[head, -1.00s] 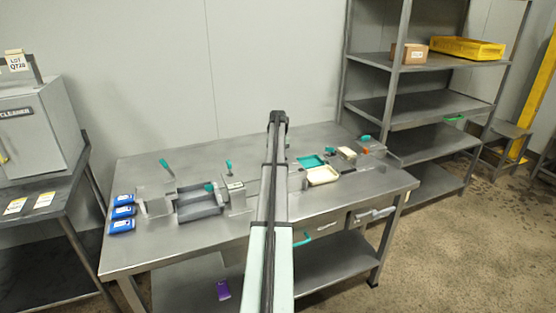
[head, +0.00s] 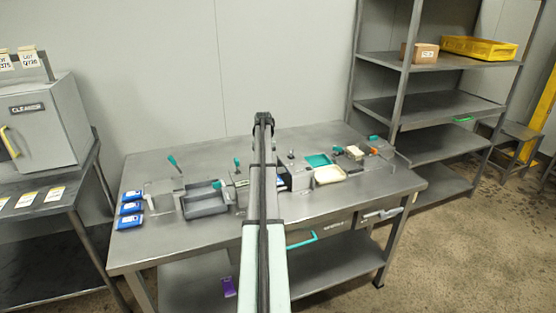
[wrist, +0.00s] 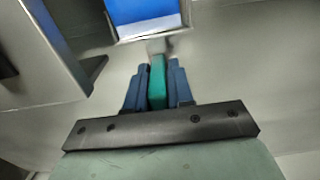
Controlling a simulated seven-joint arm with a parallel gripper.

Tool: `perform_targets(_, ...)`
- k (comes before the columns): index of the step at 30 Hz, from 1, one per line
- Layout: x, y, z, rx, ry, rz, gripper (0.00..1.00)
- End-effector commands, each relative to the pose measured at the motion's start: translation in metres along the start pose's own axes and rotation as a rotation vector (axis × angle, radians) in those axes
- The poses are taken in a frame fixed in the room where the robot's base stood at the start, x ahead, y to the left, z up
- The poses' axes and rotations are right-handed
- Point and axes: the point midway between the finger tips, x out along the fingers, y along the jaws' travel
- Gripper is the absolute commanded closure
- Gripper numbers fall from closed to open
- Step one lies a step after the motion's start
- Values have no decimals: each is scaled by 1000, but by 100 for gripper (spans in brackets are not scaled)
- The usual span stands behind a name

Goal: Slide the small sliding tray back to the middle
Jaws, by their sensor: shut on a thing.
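In the wrist view my gripper (wrist: 157,85) is shut on a teal upright grip (wrist: 157,82), with a blue finger on either side. Just beyond it is a light-edged part with a bright blue face (wrist: 145,12), which looks like the small sliding tray; only its near part shows. In the head view a dark unit with a little blue (head: 284,181) shows just right of my arm and may be the same thing. My arm hides my gripper and part of the bench fixtures there, so I cannot tell the tray's position along its slide.
The steel bench (head: 330,212) carries a grey tray (head: 207,208) and several blue packs (head: 130,208) at left. A shelf rack (head: 425,105) stands behind right. The bench front is clear.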

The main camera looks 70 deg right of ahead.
Motion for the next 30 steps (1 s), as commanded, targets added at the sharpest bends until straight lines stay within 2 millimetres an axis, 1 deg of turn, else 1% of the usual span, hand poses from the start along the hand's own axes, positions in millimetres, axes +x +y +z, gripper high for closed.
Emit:
perform_targets(1, 0, -10, 1, -2, 0, 0, 100)
perform_targets(4, 0, -20, 0, -1, 0, 0, 100)
perform_targets(14, 0, -21, 0, 0, 1, -1, 100)
perform_targets(15, 0, -21, 0, 0, 1, -1, 76)
perform_targets(21, 0, -21, 0, 0, 0, 0, 57)
perform_targets(30, -3, -21, 0, 0, 1, 0, 57)
